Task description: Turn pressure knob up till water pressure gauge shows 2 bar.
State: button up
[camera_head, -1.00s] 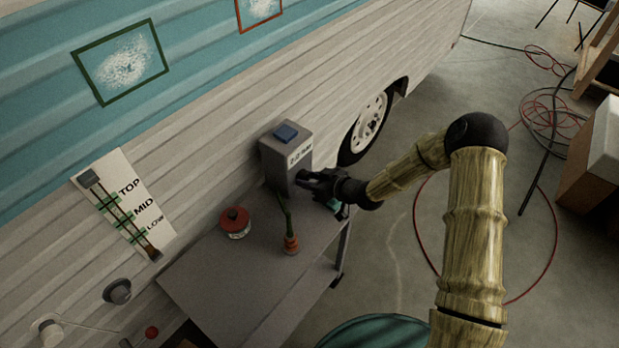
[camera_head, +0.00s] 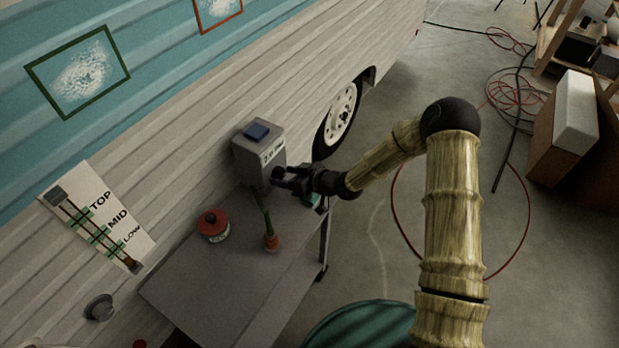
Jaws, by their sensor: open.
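A dark round knob (camera_head: 278,174) sits on the box's front, below the display. My gripper (camera_head: 286,178) is open, with its dark fingers right at the knob. I cannot tell whether they touch it or stand around it, as the fingers partly hide the knob.
On the table (camera_head: 213,283) stand a red-lidded jar (camera_head: 213,226) and a small orange pot with a green stem (camera_head: 271,241), left of my gripper. A TOP/MID/LOW level panel (camera_head: 97,217) is on the wall. A teal round object (camera_head: 357,328) lies in front; floor at right holds red hose.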

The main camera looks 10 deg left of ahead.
jog(key=v, duration=1.6)
jog(key=shift+d+r, duration=0.2)
jog(key=shift+d, duration=0.15)
jog(key=s+d+r+m+h+p, duration=0.3)
jog(key=d+r+m+h+p, duration=0.4)
jog(key=d+r+h, duration=0.6)
jog(key=s+d+r+m+g+p, duration=0.2)
jog(key=s+d+r+m+p, duration=0.2)
jog(key=s+r, duration=0.6)
jog(key=shift+s+d+p, duration=0.35)
jog(key=shift+s+p, duration=0.05)
jog(key=shift+s, duration=0.55)
